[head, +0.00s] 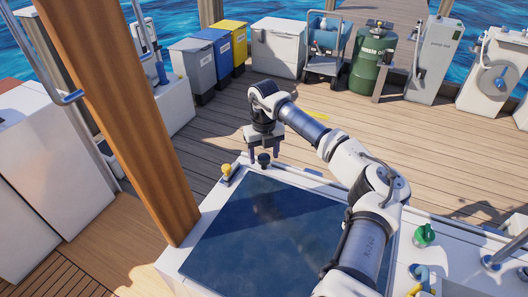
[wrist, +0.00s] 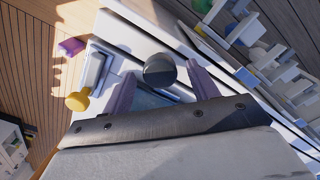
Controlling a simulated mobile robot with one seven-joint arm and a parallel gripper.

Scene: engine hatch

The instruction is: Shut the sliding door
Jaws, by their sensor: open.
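A dark blue glossy panel (head: 270,235), apparently the sliding door, lies flat in the top of a white housing (head: 190,232). A round black knob (head: 264,160) stands near the panel's far edge. My gripper (head: 265,152) is above that far edge, pointing down, with its fingers apart. In the wrist view the black knob (wrist: 160,70) shows between the two purple-grey fingers of my gripper (wrist: 163,86), with space visible on both sides. I see no contact with the knob. The far end of the panel is partly hidden by my gripper and arm.
A yellow knob (head: 227,169) on a small bracket sits left of my gripper. A wooden post (head: 120,115) rises at the left. Green valve handle (head: 424,235) and pipes are at the right. Bins and a green drum (head: 371,60) stand across the open deck.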

